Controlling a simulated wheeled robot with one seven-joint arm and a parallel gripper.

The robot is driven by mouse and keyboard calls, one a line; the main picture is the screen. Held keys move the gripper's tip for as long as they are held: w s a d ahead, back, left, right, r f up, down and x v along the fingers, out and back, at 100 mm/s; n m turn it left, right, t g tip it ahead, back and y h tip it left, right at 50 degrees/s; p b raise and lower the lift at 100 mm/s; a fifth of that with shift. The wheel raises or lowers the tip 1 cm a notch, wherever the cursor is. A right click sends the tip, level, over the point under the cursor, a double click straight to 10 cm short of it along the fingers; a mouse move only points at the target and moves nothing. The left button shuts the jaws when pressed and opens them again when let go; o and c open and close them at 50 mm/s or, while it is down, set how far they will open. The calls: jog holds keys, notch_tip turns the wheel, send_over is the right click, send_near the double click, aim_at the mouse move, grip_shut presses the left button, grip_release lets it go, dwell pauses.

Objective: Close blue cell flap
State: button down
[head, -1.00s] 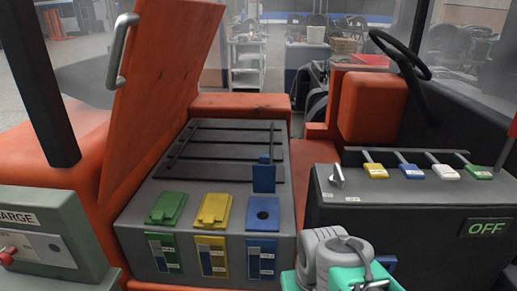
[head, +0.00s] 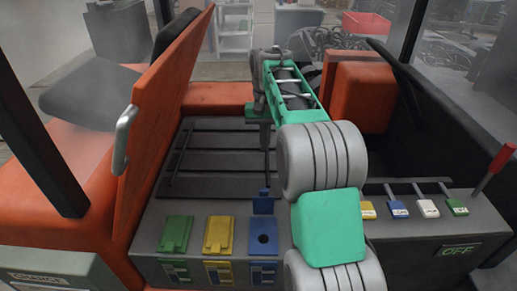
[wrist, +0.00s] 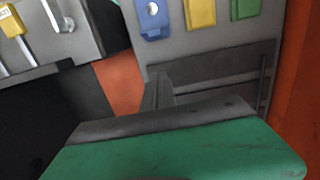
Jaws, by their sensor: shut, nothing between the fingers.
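The blue cell flap (head: 263,204) stands upright and open at the back edge of the blue cell (head: 263,240), whose round dark hole is uncovered. The blue cell also shows at the top of the wrist view (wrist: 153,18), where the flap cannot be told clearly from it. My gripper (head: 265,138) is shut and empty, pointing down over the barred grey top, behind the flap and apart from it. The fingers also show in the wrist view (wrist: 158,92).
The yellow flap (head: 219,234) and green flap (head: 176,234) lie closed to the left. The raised orange lid (head: 165,110) with a handle stands at the left. A switch panel (head: 430,232) with coloured tags is at the right.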

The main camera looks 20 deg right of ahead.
jog(key=s+a+f+p, duration=0.1)
jog(key=s+f, duration=0.3)
jog(key=f, duration=0.6)
jog(key=shift+a+f+p, duration=0.25)
jog(key=shift+a+p, duration=0.05)
jog(key=shift+p, duration=0.1)
jog(key=shift+s+f, duration=0.1)
